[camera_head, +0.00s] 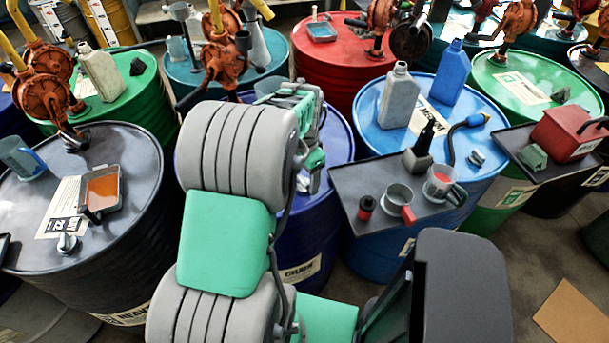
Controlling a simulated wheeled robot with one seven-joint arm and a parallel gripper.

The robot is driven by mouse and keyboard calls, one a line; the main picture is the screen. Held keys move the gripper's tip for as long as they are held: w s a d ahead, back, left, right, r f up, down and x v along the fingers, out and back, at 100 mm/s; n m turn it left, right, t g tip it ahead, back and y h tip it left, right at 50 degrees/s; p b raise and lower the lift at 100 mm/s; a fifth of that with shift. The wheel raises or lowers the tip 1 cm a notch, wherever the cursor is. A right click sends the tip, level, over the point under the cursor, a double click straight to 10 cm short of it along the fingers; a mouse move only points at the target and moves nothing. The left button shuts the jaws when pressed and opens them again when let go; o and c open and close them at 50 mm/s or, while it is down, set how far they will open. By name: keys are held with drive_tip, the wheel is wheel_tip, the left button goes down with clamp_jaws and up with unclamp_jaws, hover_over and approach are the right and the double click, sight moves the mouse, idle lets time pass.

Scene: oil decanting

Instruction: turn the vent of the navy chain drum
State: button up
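The navy chain drum (318,236) stands in the middle, with a pale label (300,271) low on its side. My grey and green arm reaches up across it and covers much of its top. My gripper (306,176) shows only in part at the arm's far end, over the drum's top. Its fingertips are too hidden to tell open from shut. I cannot make out the vent; the arm may hide it.
A black drum (130,158) with an amber-filled tray (102,190) stands left. A blue drum (470,88) with jugs stands right. A dark shelf (350,180) beside it carries cups. Red (330,72) and green (535,78) drums stand behind; rusty pumps crowd the back.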

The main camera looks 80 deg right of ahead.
drive_tip(key=c, duration=1.3)
drive_tip(key=shift+n, duration=0.4)
drive_tip(key=n+b, duration=0.1)
drive_tip(key=n, duration=0.2)
drive_tip(key=shift+n, duration=0.4)
drive_tip(key=n+b, duration=0.1)
drive_tip(key=n, duration=0.3)
drive_tip(key=shift+w+n, duration=0.15)
drive_tip(key=shift+n, duration=0.15)
drive_tip(key=n, duration=0.4)
drive_tip(key=n+b, duration=0.1)
drive_tip(key=n, duration=0.3)
drive_tip(key=shift+w+n, duration=0.1)
drive_tip(key=shift+n, duration=0.2)
